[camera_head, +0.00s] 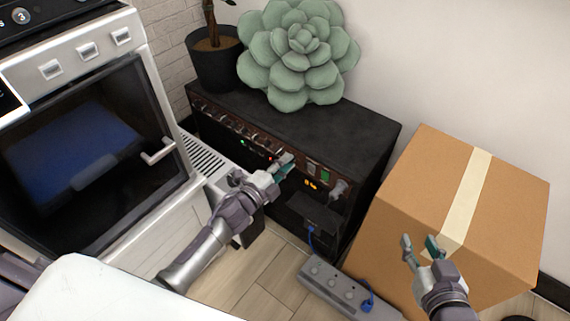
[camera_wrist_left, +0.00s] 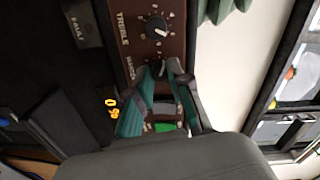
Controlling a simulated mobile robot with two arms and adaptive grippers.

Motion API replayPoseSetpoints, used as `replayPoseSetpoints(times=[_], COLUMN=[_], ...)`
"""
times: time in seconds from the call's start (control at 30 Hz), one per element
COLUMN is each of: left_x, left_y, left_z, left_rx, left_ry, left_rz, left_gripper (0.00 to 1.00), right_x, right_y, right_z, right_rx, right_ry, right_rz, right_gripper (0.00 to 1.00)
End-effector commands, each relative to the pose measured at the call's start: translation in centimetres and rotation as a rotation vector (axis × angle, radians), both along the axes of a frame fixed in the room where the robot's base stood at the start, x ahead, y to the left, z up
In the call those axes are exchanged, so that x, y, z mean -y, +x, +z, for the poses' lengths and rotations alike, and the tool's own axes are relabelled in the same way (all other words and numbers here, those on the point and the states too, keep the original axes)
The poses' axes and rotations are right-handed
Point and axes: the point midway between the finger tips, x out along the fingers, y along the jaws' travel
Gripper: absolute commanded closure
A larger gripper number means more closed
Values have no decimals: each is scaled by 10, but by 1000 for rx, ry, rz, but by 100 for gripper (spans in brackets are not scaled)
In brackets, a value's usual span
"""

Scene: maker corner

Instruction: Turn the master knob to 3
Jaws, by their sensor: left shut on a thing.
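The black amplifier (camera_head: 330,125) stands against the wall with a row of knobs on its brown front panel. My left gripper (camera_head: 284,166) is at this panel, shut on the master knob. In the left wrist view the fingertips (camera_wrist_left: 160,72) close beside a partly covered label that starts like "MASTER". The fingers hide the master knob and its pointer, so I cannot read its setting. The treble knob (camera_wrist_left: 157,26) with its number scale shows just beyond the fingertips. My right gripper (camera_head: 422,247) is open and empty in front of the cardboard box.
The cardboard box (camera_head: 480,200) stands right of the amplifier. A power strip (camera_head: 345,292) lies on the floor in front. An oven (camera_head: 85,140) stands at left. Orange digits (camera_wrist_left: 111,107) glow on the panel.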

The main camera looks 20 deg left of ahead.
Motion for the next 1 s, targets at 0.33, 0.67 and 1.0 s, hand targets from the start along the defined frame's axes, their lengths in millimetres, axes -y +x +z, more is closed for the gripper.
replayPoseSetpoints(times=[0.33, 0.67, 1.0], left_x=[1, 1, 1], left_y=[-1, -1, 0], left_z=[-1, -1, 0], left_rx=[19, 19, 19], left_ry=[56, 56, 56], left_rz=[-2, -2, -1], left_gripper=[100, 100, 70], right_x=[-2, -2, -1], right_y=[4, 5, 3], right_z=[6, 7, 4], right_rx=[30, 34, 23], right_ry=[6, 6, 6], right_rz=[3, 3, 1], right_gripper=[60, 60, 60])
